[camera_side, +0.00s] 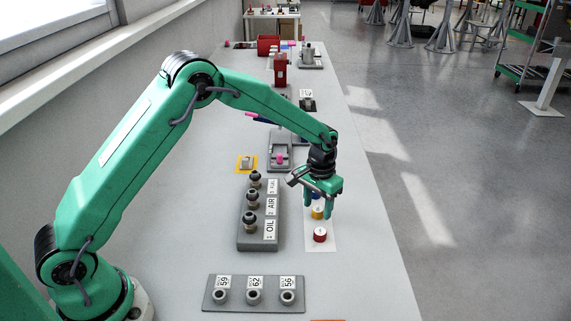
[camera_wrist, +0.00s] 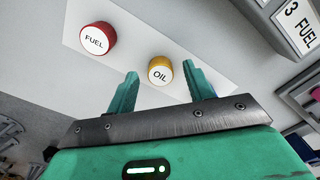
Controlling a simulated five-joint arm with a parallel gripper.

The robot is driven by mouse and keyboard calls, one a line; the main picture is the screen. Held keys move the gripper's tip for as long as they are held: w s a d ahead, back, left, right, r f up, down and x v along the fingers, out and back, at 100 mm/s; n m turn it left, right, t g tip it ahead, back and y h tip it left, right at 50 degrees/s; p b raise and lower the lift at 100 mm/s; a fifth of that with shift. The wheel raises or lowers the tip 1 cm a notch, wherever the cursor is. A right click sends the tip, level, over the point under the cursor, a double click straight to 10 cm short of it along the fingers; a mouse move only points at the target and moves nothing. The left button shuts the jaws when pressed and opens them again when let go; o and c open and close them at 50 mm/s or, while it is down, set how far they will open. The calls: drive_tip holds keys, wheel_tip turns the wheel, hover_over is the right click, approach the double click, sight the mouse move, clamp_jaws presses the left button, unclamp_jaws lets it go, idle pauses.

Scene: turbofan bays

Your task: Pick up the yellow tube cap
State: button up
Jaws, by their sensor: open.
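The yellow tube cap (camera_wrist: 160,76), with a white top marked OIL, sits on a white sheet. In the wrist view it appears between my fingertips, with gaps on both sides. In the side view the yellow cap (camera_side: 318,214) is partly hidden by my gripper (camera_side: 318,209), which is above it, pointing down. My gripper (camera_wrist: 160,69) is open and holds nothing. A red cap (camera_wrist: 98,40) marked FUEL lies beside the yellow one; it also shows nearer the side camera (camera_side: 320,236). A blue cap is partly visible behind my fingers.
A grey block (camera_side: 257,244) with several dark-topped fittings and labels stands left of the white sheet (camera_side: 322,247). A grey plate (camera_side: 237,307) with three sockets lies in front. A grey fixture (camera_side: 280,166) stands behind. The table's right edge is close by.

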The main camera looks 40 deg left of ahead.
sight(318, 212)
drive_tip(key=shift+f, duration=0.4)
drive_tip(key=c, duration=1)
drive_tip(key=shift+r, duration=0.1)
drive_tip(key=shift+r, duration=0.7)
drive_tip(key=r, duration=0.3)
drive_tip(key=shift+s+d+r, duration=0.1)
drive_tip(key=shift+s+d, duration=0.15)
drive_tip(key=shift+d, duration=0.15)
drive_tip(key=s+d+r, duration=0.6)
drive_tip(key=s+d, duration=0.1)
drive_tip(key=d, duration=0.1)
drive_tip(key=shift+r, duration=0.15)
